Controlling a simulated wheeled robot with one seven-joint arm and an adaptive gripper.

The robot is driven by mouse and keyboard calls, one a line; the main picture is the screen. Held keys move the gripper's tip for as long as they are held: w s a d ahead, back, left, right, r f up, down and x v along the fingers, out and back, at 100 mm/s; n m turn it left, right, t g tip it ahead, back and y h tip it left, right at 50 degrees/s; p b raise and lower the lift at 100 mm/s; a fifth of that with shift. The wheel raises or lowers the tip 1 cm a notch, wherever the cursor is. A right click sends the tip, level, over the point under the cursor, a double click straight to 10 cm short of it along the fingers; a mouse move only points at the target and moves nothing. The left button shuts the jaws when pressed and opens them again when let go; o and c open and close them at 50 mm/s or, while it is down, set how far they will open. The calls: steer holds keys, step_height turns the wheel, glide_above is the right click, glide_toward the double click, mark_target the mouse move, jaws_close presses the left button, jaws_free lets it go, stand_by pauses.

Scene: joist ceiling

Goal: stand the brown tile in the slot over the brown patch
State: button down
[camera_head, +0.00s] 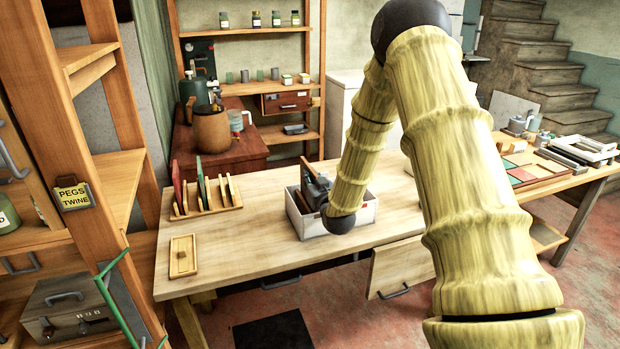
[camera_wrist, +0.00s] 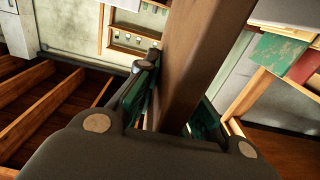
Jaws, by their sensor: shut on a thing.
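The brown tile (camera_wrist: 196,55) is between the fingers of my gripper (camera_wrist: 172,105) in the wrist view, running up and out of the frame. In the head view my gripper (camera_head: 317,188) is shut at the white box (camera_head: 342,238), partly hidden by my arm. The brown patch cannot be made out. The green tile also shows in the wrist view (camera_wrist: 283,55).
A small wooden tray (camera_head: 177,270) with a little block lies at the table's front left. The table (camera_head: 250,255) is bare between rack and box. A wooden shelf post (camera_head: 60,130) rises at the left. A back bench (camera_head: 210,152) carries a brown pot (camera_head: 211,130).

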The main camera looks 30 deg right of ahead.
steer(key=shift+f+b, duration=1.55)
steer(key=shift+f, duration=0.95)
steer(key=shift+s+f, duration=0.1)
steer(key=c, duration=1.4)
jaws_free()
steer(key=shift+c, duration=0.2)
steer(key=shift+f, duration=0.1)
steer(key=shift+s+a, duration=0.1)
steer(key=v, duration=1.1)
steer(key=shift+s+r, duration=0.25)
steer(key=shift+s, duration=0.1)
steer(key=shift+a, duration=0.1)
